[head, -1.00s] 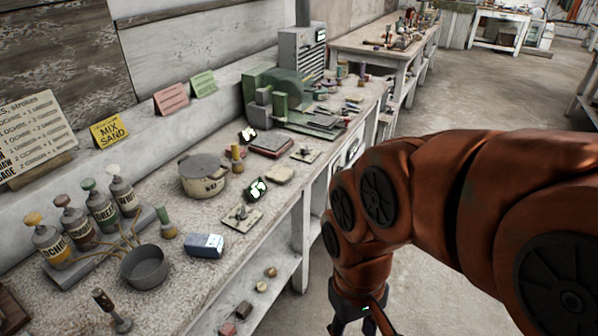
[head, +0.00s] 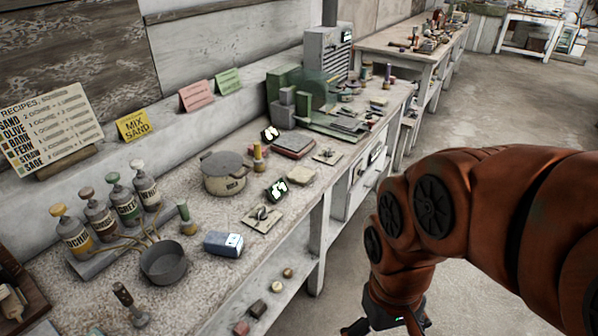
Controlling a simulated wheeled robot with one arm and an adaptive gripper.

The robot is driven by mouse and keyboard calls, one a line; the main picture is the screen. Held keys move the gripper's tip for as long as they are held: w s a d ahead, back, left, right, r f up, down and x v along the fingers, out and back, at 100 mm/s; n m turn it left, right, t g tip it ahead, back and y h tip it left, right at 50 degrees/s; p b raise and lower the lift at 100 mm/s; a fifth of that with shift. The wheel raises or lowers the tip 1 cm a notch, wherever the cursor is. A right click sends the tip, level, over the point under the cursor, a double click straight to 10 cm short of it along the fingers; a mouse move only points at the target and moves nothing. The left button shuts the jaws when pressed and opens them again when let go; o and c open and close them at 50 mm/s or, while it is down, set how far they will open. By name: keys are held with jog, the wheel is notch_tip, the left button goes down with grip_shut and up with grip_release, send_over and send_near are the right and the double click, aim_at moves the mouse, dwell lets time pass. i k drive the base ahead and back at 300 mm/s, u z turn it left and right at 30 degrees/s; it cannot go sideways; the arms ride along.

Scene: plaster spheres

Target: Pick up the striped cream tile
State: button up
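A small flat cream tile (head: 301,175) lies on the workbench, right of the lidded pot; I cannot make out stripes on it at this size. Two other flat pale pieces lie on the bench, one (head: 262,218) nearer with a small object on top and one (head: 327,157) farther back, also with something on it. I cannot tell for sure which is the striped cream tile. My gripper (head: 385,326) hangs low at the bottom edge, off the bench's front side and apart from all of these. Its fingertips are cut off by the frame.
The workbench (head: 195,270) also holds a lidded pot (head: 224,175), a grey saucepan (head: 164,264), several labelled bottles (head: 124,207), a blue and white box (head: 223,244) and a green machine (head: 290,103). Small blocks lie on its lower shelf. The floor at right is clear.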

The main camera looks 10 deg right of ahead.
aim_at(300, 174)
jog(key=z, duration=0.9)
jog(key=i, duration=0.7)
jog(key=u, duration=2.45)
